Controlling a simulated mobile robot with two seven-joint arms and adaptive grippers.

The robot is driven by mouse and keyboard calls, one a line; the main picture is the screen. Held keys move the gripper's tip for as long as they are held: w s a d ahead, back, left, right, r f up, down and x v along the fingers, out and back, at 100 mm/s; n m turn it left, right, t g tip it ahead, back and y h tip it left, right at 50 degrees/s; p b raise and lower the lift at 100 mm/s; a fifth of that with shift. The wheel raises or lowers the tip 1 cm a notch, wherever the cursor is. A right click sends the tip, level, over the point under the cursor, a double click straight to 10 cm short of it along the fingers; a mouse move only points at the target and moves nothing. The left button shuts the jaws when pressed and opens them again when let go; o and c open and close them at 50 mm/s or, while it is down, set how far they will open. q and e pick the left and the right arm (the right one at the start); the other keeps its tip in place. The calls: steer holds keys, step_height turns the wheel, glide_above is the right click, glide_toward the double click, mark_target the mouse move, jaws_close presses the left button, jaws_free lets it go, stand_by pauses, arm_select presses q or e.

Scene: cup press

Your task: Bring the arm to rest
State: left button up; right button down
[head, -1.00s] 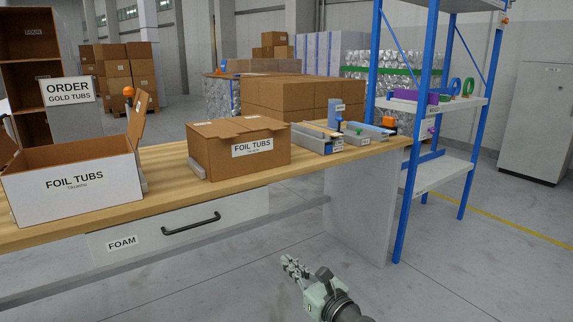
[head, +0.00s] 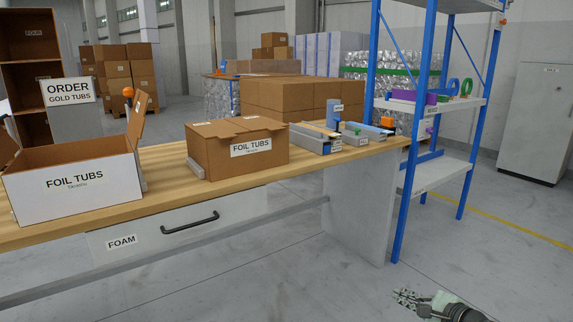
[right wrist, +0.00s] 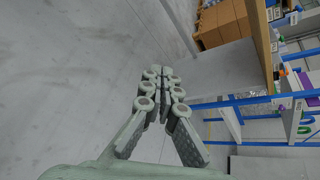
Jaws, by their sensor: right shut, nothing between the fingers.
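My right gripper (head: 406,298) is low at the bottom right of the head view, over the grey floor and clear of the bench and the shelf rack. Its fingers are together and empty; they also show closed in the right wrist view (right wrist: 162,75). My left gripper is not in view.
A wooden bench (head: 290,180) holds an open white foil tubs box (head: 75,183), a brown foil tubs box (head: 236,150) and small trays (head: 317,138). A blue shelf rack (head: 410,150) stands at its right end. The floor (head: 300,285) in front is clear.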

steer(key=s+d+f+n+g+h, duration=0.2)
steer(key=s+f+n+g, duration=0.1)
steer(key=s+f+n, duration=0.45)
steer(key=s+d+f+n+g+h, duration=0.2)
steer(key=s+d+f+n, duration=0.1)
steer(key=s+f+n, duration=0.5)
steer(key=s+d+n+g+h, duration=0.25)
steer(key=s+d+n, duration=0.25)
steer(key=s, duration=0.3)
steer(key=s+d+n+g+h, duration=0.1)
steer(key=s+d+n+h, duration=0.4)
steer(key=s, duration=0.3)
steer(key=s+a+f+m+y, duration=0.1)
steer(key=a+f+y, duration=0.1)
steer(key=a, duration=0.6)
steer(key=s+a+f+m+y, duration=0.1)
steer(key=a+f+y, duration=0.1)
steer(key=a, duration=0.6)
steer(key=shift+s+a+f+y, duration=0.25)
steer(key=shift+f+y, duration=0.1)
steer(key=shift+f, duration=0.5)
